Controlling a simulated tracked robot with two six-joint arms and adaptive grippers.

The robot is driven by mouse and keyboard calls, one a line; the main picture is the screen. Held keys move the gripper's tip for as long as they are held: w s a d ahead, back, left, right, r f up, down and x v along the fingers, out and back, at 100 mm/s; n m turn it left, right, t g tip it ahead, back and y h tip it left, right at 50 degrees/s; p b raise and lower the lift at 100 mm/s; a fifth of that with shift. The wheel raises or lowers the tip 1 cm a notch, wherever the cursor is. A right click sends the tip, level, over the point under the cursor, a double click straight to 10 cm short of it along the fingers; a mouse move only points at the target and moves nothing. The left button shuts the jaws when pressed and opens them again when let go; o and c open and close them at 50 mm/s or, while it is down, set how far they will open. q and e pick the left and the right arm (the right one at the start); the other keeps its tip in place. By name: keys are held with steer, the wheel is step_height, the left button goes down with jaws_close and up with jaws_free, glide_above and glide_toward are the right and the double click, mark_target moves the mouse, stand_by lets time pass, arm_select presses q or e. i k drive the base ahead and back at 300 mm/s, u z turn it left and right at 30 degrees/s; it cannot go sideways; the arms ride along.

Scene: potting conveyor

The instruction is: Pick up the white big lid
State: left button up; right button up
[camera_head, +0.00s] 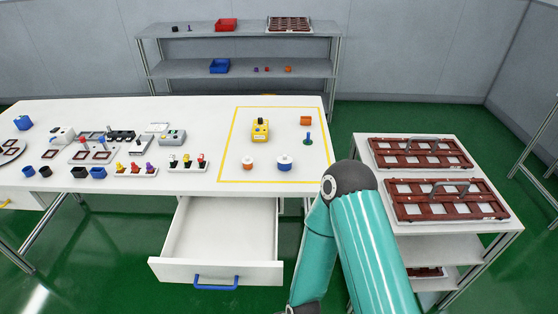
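Two round pieces with white tops stand near the front edge of the yellow-outlined area on the table. The larger one has a blue body (284,164), and the smaller one to its left has an orange body (248,163). I cannot tell for sure whether the larger white top is the big lid or part of the blue piece. Both stand apart from each other with nothing touching them. My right arm's teal links rise at the bottom centre-right, bent at a dark elbow. Its gripper is below the picture's edge. My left gripper is not in view.
A drawer (222,245) stands open below. A cart (485,222) with brown racks stands right.

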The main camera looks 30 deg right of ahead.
mark_target(284, 159)
steer(key=z, duration=0.85)
steer(key=i, duration=0.15)
steer(key=u, duration=2.8)
steer(key=k, duration=1.7)
steer(key=z, duration=1.25)
steer(key=i, duration=1)
steer(key=z, duration=0.1)
